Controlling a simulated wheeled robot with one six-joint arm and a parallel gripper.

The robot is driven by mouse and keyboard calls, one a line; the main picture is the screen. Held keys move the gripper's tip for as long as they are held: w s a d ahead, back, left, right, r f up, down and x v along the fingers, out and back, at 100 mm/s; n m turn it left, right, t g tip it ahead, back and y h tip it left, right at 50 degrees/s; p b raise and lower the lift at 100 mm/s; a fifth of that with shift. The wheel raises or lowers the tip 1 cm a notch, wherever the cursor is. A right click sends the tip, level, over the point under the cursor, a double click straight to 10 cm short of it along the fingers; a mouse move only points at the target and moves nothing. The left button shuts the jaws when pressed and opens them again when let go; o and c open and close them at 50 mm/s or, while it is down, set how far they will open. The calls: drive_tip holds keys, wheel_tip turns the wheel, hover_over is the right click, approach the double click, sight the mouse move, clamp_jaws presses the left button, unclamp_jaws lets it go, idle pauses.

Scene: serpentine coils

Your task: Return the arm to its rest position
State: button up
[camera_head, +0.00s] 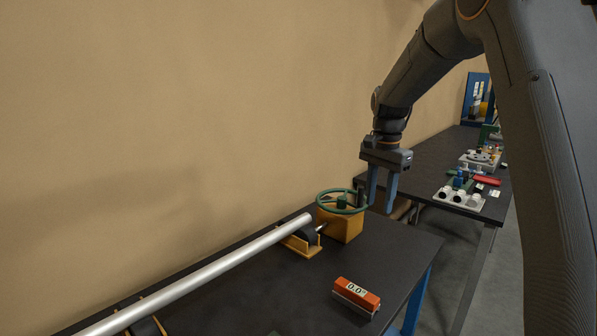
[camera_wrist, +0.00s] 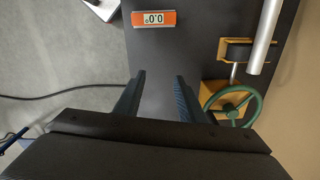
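My arm reaches in from the upper right in the head view. My gripper (camera_head: 382,205) points down above the right end of the near dark table (camera_head: 235,292). It is open, with a clear gap between its two blue fingers and nothing held. The gripper also shows in the wrist view (camera_wrist: 158,75), its fingers apart over the table edge. The green handwheel (camera_head: 341,201) on its orange box (camera_head: 343,226) is just left of the gripper in the head view. In the wrist view the handwheel (camera_wrist: 233,104) is right of the fingers; whether they touch cannot be told.
A long metal tube (camera_head: 205,273) lies on orange supports along the near table. An orange display (camera_head: 356,296) reading 0.0 sits near its front. Another dark table (camera_head: 436,160) behind carries several small parts. A tan wall (camera_head: 170,110) runs along the left.

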drive_tip(key=s+a+f+n+b, duration=0.1)
drive_tip(key=s+f+n+b, duration=0.2)
drive_tip(key=s+f, duration=0.7)
drive_tip(key=s+a+f+n+b, duration=0.1)
drive_tip(key=s+f+n+b, duration=0.3)
drive_tip(key=s, duration=1.4)
wheel_tip(320, 180, down, 6)
drive_tip(key=n, duration=0.3)
drive_tip(key=shift+r+n+t, duration=0.15)
drive_tip(key=shift+n+t, duration=0.15)
drive_tip(key=shift+t, duration=0.1)
drive_tip(key=shift+a, duration=0.1)
